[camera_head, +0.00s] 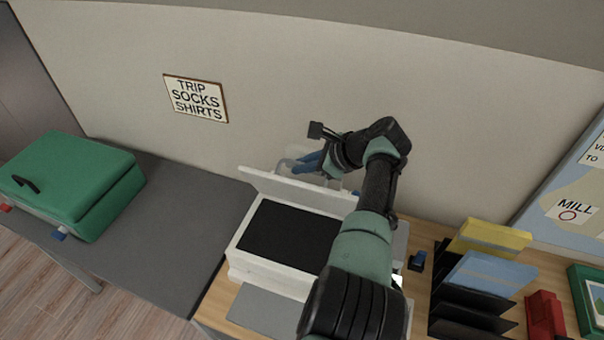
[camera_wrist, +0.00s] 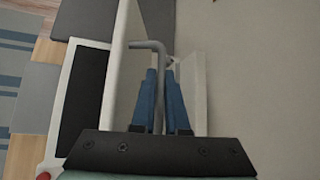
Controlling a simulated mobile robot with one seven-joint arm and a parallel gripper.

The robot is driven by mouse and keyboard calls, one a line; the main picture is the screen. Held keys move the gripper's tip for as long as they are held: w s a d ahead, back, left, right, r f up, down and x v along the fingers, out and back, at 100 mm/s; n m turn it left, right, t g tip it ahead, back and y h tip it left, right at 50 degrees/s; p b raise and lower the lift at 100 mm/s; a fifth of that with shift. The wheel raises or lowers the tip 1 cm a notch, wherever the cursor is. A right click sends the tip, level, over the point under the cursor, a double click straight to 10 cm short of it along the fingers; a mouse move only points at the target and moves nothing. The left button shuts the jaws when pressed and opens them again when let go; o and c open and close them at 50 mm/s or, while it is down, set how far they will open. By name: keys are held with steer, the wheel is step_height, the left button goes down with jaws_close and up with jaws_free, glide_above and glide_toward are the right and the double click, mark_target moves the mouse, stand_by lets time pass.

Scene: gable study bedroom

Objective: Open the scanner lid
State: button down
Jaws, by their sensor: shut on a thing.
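The white scanner (camera_head: 262,278) stands on the desk, its dark glass (camera_head: 285,235) uncovered. Its white lid (camera_head: 300,190) is raised and stands steeply at the back edge. In the wrist view the lid (camera_wrist: 122,75) is seen nearly edge-on, left of my fingers, with the dark glass (camera_wrist: 82,95) beyond it. My gripper (camera_head: 308,161) is behind the lid's upper edge. In the wrist view the blue fingers of my gripper (camera_wrist: 160,75) are shut on a grey bent handle (camera_wrist: 150,45) at the lid. My arm hides the scanner's right side.
A green suitcase (camera_head: 75,180) lies on a grey surface (camera_head: 180,215) at left. The wall is close behind the scanner.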

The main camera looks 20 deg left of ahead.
steer(key=shift+w+b, duration=0.6)
steer(key=shift+w, duration=0.15)
steer(key=shift+r, duration=0.1)
steer(key=c, duration=0.9)
jaws_free()
steer(key=v, duration=1.3)
